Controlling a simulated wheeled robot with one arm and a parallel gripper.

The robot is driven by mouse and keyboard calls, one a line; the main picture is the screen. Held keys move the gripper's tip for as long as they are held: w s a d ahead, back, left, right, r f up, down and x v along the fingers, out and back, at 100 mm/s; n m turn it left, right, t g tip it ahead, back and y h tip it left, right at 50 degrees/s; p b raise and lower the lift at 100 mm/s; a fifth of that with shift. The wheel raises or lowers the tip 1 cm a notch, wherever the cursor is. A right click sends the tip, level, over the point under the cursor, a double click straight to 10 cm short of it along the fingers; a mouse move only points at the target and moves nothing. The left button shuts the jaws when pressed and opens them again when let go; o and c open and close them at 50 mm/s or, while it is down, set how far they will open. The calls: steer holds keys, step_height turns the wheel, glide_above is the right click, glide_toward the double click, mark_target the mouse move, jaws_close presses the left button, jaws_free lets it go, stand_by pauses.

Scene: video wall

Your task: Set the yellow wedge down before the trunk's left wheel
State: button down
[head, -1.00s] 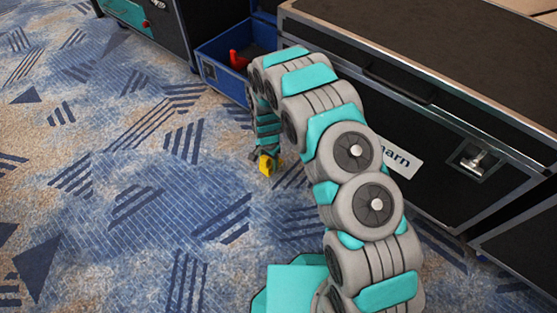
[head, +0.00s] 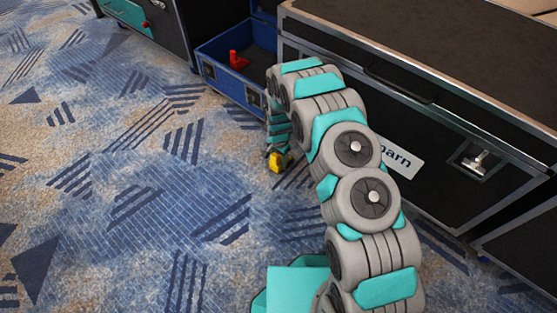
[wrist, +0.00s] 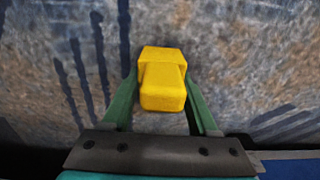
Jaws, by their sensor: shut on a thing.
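The yellow wedge (head: 279,162) is low over the carpet in the head view, in front of the black trunk (head: 420,150) with silver edges. My gripper (head: 274,156) is shut on it. In the wrist view the wedge (wrist: 162,80) sits between the two green fingers of my gripper (wrist: 162,88), with carpet beyond it. I cannot tell whether the wedge touches the carpet. The trunk's left wheel is not visible; my arm covers much of the trunk's lower left front.
An open blue case (head: 208,72) with a red object (head: 238,61) in it stands left of the trunk. Another dark case with a teal panel (head: 128,13) is at the upper left. The patterned carpet (head: 110,200) to the left is clear.

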steer(key=shift+f, duration=0.2)
steer(key=shift+c, duration=0.8)
jaws_free()
steer(key=shift+r, duration=0.15)
step_height(320, 180, up, 12)
steer(key=p, duration=0.1)
steer(key=s+d+r+n, duration=0.1)
steer(key=s+d+r, duration=0.3)
steer(key=r, duration=0.4)
steer(key=s+d+r+n, duration=0.1)
steer(key=s+d+r, duration=0.25)
steer(key=r, duration=0.35)
steer(key=s+d+r+n, duration=0.1)
steer(key=s+d+r, duration=0.2)
steer(key=s+r, duration=0.35)
steer(key=s+d+r+n, duration=0.1)
steer(key=s+r, duration=0.3)
steer(key=s, duration=0.5)
steer(key=s+d+r+n+g, duration=0.1)
steer(key=s+d+r+n, duration=0.1)
steer(key=s, duration=0.7)
steer(key=s+d+r+n, duration=0.1)
steer(key=s+d+r, duration=0.3)
steer(key=s, duration=0.5)
step_height(320, 180, up, 2)
steer(key=shift+r+n+g, duration=0.25)
steer(key=shift+n+g, duration=0.05)
steer(key=shift+g, duration=0.1)
